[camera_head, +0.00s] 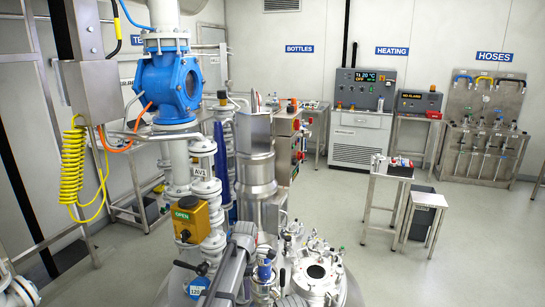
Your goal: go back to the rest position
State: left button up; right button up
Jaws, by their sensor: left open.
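My left arm seems to come in low in the picture, a grey and black link leaning up to the right in front of the reactor. My left gripper (268,282) is small and hard to make out among the fittings at the bottom centre. It is open, and I see nothing held in it. The reactor lid (318,272), with several ports and a round dark opening, lies just to the right of it. I cannot tell whether the gripper touches any fitting. My right gripper does not show.
A blue valve (168,88) on white pipework and a yellow OPEN box (190,219) rise close on the left. A yellow coiled hose (73,165) hangs further left. The floor (440,275) at the lower right is clear.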

pick_arm(q)
jog(key=s+d+m+y, duration=0.1)
jog(key=s+d+m, duration=0.1)
jog(key=s+m, duration=2.1)
jog(key=s, duration=0.4)
jog(key=shift+s+d+m, duration=0.3)
jog(key=shift+d+m, duration=0.05)
jog(key=shift+m, duration=0.05)
jog(key=shift+c, duration=0.3)
